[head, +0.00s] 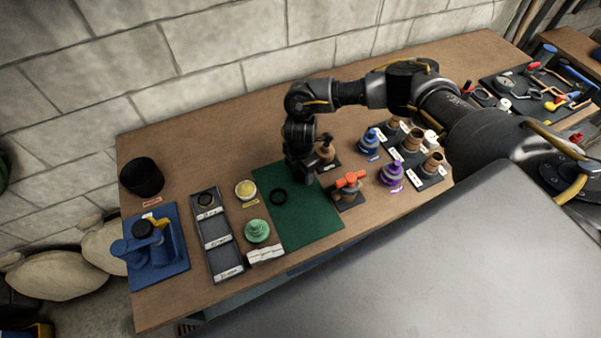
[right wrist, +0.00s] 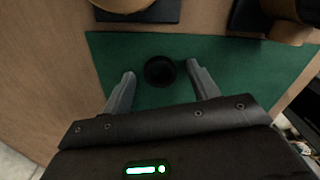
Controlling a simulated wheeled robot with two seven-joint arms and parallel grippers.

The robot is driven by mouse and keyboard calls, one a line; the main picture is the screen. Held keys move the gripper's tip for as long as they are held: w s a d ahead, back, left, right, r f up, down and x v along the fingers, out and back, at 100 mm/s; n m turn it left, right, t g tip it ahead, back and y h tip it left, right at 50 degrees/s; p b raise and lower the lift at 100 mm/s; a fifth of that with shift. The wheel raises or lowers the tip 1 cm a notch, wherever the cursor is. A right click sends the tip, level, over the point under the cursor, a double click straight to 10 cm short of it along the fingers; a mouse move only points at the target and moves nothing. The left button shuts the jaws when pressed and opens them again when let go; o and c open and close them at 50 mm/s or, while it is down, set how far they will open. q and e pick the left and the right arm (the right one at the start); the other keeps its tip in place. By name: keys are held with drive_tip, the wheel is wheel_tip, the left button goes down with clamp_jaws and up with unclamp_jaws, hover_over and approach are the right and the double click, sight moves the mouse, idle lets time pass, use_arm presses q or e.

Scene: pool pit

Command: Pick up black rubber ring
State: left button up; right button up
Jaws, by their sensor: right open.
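A thin black ring (head: 278,197) lies flat on the green mat (head: 302,222) in the head view. My right gripper (head: 303,178) is low over the mat's right part, a little right of that ring. In the right wrist view my right gripper (right wrist: 161,74) is open, with a finger on each side of a round black piece (right wrist: 160,71) with a darker centre. Green shows between the piece and both fingers. I cannot tell whether it is the same ring. My left gripper is not in view.
An orange-handled valve (head: 350,181) and a brown fitting (head: 326,151) stand close to the gripper. Left of the mat are a green knob (head: 257,230), a yellow-topped container (head: 246,189) and a grey compartment tray (head: 218,241). A blue and a purple piece stand farther right.

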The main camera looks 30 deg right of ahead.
drive_tip(key=c, duration=1.1)
drive_tip(key=shift+o, duration=0.2)
drive_tip(key=shift+a+r, duration=0.1)
drive_tip(key=shift+r, duration=0.5)
drive_tip(key=s+a+r+b, duration=0.1)
drive_tip(key=s+a+r, duration=0.4)
drive_tip(key=s+r, duration=0.6)
drive_tip(key=shift+s+r+b, duration=0.35)
drive_tip(key=shift+s+r, duration=0.05)
drive_tip(key=shift+s, duration=0.65)
